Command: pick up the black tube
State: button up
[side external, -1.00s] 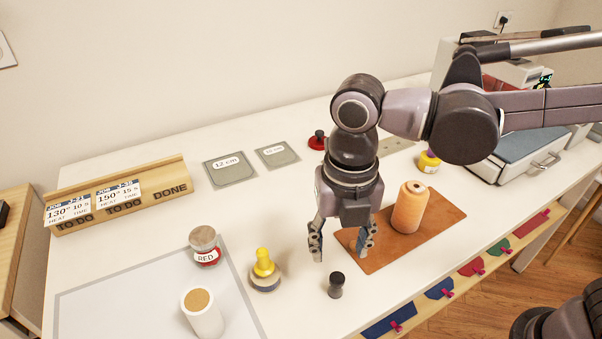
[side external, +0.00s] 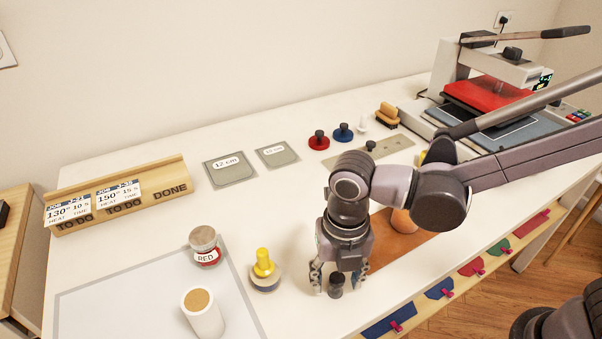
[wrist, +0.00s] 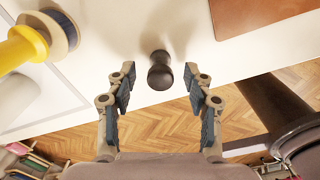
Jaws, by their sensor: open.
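The black tube (side external: 336,287) is a small dark upright piece with a narrowed waist, standing on the white table near its front edge. It also shows in the wrist view (wrist: 160,76), in line with the gap between the fingertips. My gripper (side external: 339,282) is open and pointing down, with one finger on each side of the tube in the side view. In the wrist view, clear space shows between the tube and both fingers (wrist: 159,72). Contact is not visible.
A yellow-handled piece (side external: 263,266) stands left of my gripper, with a RED-labelled jar (side external: 204,245) and a white cylinder (side external: 201,313) farther left. A brown mat (side external: 395,246) with a partly hidden orange spool (side external: 402,221) lies to the right. The heat press (side external: 495,92) is back right.

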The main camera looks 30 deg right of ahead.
jog(key=shift+f, duration=0.4)
grip_shut()
jog(key=shift+r, duration=0.2)
